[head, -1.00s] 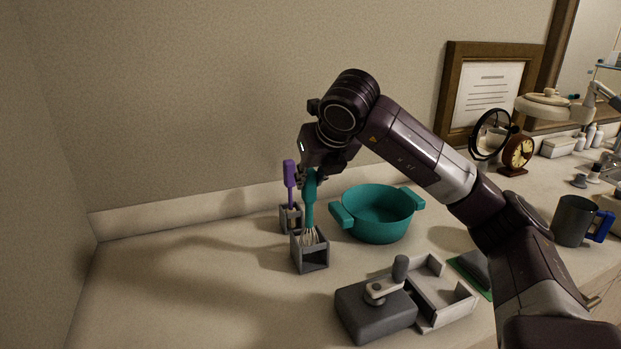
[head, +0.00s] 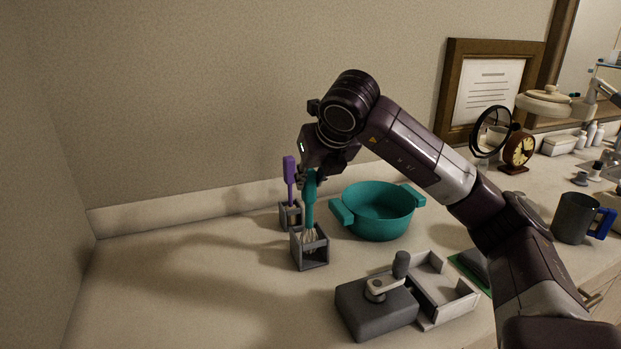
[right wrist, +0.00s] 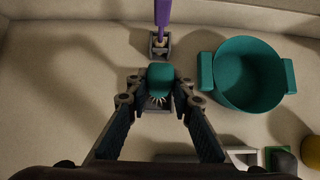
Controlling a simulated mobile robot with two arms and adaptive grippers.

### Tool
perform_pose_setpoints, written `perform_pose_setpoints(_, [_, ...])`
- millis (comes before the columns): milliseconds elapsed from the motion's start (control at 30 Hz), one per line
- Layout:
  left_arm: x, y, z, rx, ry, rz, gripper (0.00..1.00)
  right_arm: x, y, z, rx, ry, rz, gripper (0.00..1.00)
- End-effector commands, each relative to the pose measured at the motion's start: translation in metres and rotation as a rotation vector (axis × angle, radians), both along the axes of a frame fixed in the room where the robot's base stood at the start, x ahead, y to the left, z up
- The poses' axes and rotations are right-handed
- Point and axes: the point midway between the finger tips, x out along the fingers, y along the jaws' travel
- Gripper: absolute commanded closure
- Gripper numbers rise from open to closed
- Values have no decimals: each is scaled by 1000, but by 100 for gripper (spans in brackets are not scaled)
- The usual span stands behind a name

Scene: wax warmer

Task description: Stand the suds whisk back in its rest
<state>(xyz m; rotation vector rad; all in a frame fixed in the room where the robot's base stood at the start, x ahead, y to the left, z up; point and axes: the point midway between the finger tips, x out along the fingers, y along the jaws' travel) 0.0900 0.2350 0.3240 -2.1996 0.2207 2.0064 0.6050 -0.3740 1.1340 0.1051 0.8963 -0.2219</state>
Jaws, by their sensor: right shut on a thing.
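The suds whisk has a teal handle (head: 309,199) and pale wires. It stands upright, with its wires down inside a grey square rest (head: 310,253) on the counter. My right gripper (head: 312,177) is shut on the top of the whisk's handle. In the right wrist view, the fingertips of my right gripper (right wrist: 159,92) close on both sides of the teal handle end (right wrist: 160,76), with the wires and part of the rest below it. Whether the wires touch the rest's floor is hard to tell. My left gripper is not in view.
A purple-handled tool (head: 289,172) stands in a smaller grey holder (head: 291,216) just behind. A teal pot (head: 377,212) is close to the right. A grey box with a lever (head: 376,308) and a pale tray (head: 447,299) lie in front. The counter's left is clear.

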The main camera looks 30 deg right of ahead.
Motion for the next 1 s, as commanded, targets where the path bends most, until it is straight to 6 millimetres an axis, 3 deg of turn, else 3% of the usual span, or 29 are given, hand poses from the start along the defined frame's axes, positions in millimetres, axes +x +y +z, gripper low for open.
perform_pose_setpoints(767, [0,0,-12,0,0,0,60,0,0,-14,0,-1,0,100])
perform_pose_setpoints(800, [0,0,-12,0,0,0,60,0,0,-14,0,-1,0,78])
perform_pose_setpoints(1000, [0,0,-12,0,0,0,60,0,0,-14,0,-1,0,59])
